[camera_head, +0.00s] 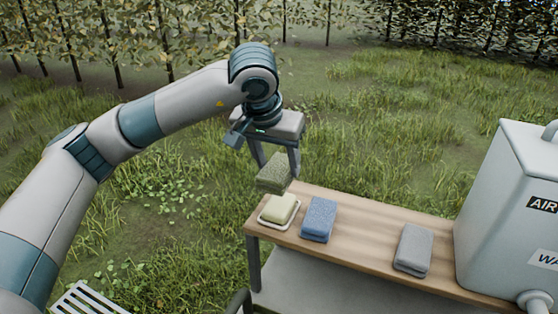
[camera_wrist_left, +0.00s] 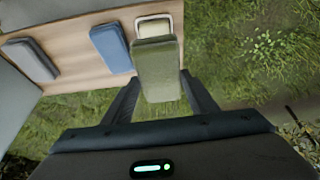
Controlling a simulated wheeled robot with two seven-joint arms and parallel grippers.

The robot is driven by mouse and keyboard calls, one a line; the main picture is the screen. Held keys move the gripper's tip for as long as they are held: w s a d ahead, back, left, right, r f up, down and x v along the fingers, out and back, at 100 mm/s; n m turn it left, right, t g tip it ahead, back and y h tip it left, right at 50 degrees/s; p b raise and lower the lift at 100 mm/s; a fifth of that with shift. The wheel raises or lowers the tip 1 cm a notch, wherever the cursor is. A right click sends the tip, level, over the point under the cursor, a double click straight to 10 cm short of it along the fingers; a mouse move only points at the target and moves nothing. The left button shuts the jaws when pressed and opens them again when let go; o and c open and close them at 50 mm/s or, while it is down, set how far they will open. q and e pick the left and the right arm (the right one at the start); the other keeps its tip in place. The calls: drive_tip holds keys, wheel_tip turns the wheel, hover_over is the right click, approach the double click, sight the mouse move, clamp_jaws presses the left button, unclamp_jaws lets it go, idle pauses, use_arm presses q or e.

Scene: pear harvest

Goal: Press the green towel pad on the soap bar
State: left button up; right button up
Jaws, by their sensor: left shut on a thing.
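My left gripper (camera_head: 275,160) is shut on the green towel pad (camera_head: 273,173) and holds it above the left end of the table. The pad also shows in the left wrist view (camera_wrist_left: 157,70), between the two fingers. The pale yellow soap bar (camera_head: 282,208) lies in a white dish (camera_head: 267,224) on the table, just below the pad in the head view. A visible gap seems to part pad and soap, but contact is hard to judge. In the left wrist view the pad hides part of the soap bar (camera_wrist_left: 154,28). My right gripper is not in view.
A blue towel pad (camera_head: 318,219) lies right of the dish and a grey one (camera_head: 413,250) farther right on the wooden table (camera_head: 365,232). A large white tank (camera_head: 500,210) stands at the table's right end. Grass surrounds the table.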

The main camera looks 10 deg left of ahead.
use_arm(q)
drive_tip(key=shift+w+d+f, duration=0.15)
drive_tip(key=shift+w+f, duration=0.1)
drive_tip(key=shift+f, duration=0.25)
drive_tip(key=shift+s+f, duration=0.15)
drive_tip(key=shift+f, duration=2.45)
drive_tip(key=shift+f+b, duration=0.5)
drive_tip(key=shift+b, duration=0.35)
drive_tip(key=shift+s+f+b, duration=0.1)
drive_tip(key=shift+f+b, duration=0.15)
drive_tip(key=shift+b, duration=0.4)
idle(2.1)
drive_tip(key=shift+r, duration=0.2)
drive_tip(key=shift+w+r, duration=0.2)
drive_tip(key=shift+r, duration=0.6)
drive_tip(key=shift+r+p, duration=0.7)
drive_tip(key=shift+r, duration=2)
